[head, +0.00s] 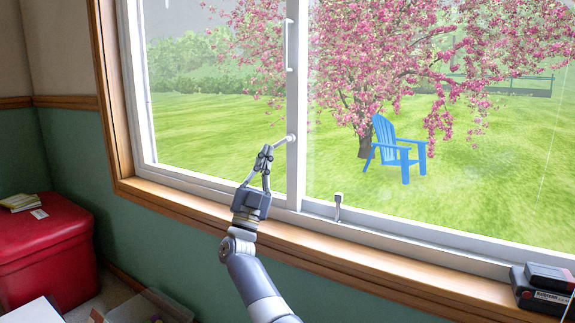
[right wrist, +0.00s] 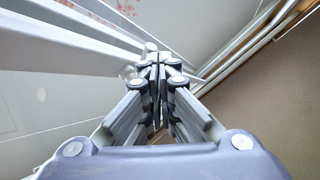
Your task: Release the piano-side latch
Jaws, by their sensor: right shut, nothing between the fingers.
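A sliding window has a white frame (head: 297,180) with a vertical middle stile. A small white latch lever with a round knob (head: 290,138) sticks out from that stile. A second small latch (head: 338,205) stands upright on the bottom rail to the right. I cannot tell from the view which one is piano-side. My right gripper (head: 265,152) is shut and empty, its fingertips just left of and slightly below the knob. In the right wrist view the closed fingertips (right wrist: 158,62) are beside a white rounded knob (right wrist: 150,47); contact is unclear. My left gripper is out of view.
A white pull handle (head: 290,45) is higher on the stile. The wooden sill (head: 330,255) runs below, with dark battery-like boxes (head: 545,290) at its right end. A red box (head: 45,245) and a clear bin (head: 150,305) stand low at left.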

